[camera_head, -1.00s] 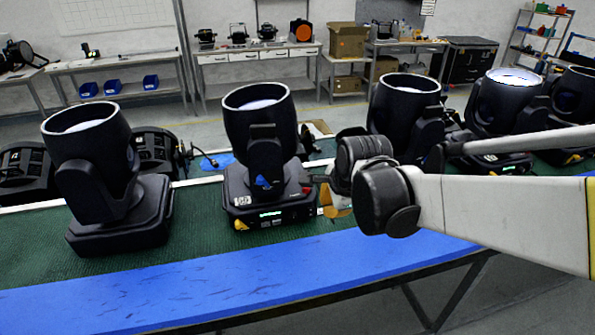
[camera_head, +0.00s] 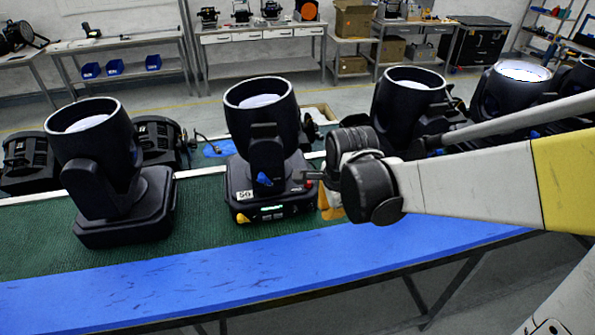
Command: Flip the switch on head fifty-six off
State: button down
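Head fifty-six (camera_head: 262,150) is a black moving-head light standing upright on the green mat, with a white label (camera_head: 243,195) that seems to read 56.
Another black head (camera_head: 95,160) stands to the left, and more heads (camera_head: 405,100) stand to the right behind my arm. A blue strip (camera_head: 200,275) runs along the bench's front edge and is clear. Black units lie behind the left head.

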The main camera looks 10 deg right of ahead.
aim_at(312, 206)
jog(key=b+x, duration=0.3)
jog(key=x, duration=0.6)
jog(key=shift+w+f, duration=0.15)
jog(key=shift+f, duration=0.15)
jog(key=w, duration=0.1)
jog(key=w+b, duration=0.1)
jog(key=w, duration=0.1)
jog(key=shift+w+f, duration=0.1)
jog(key=shift+f, duration=0.3)
jog(key=shift+w, duration=0.45)
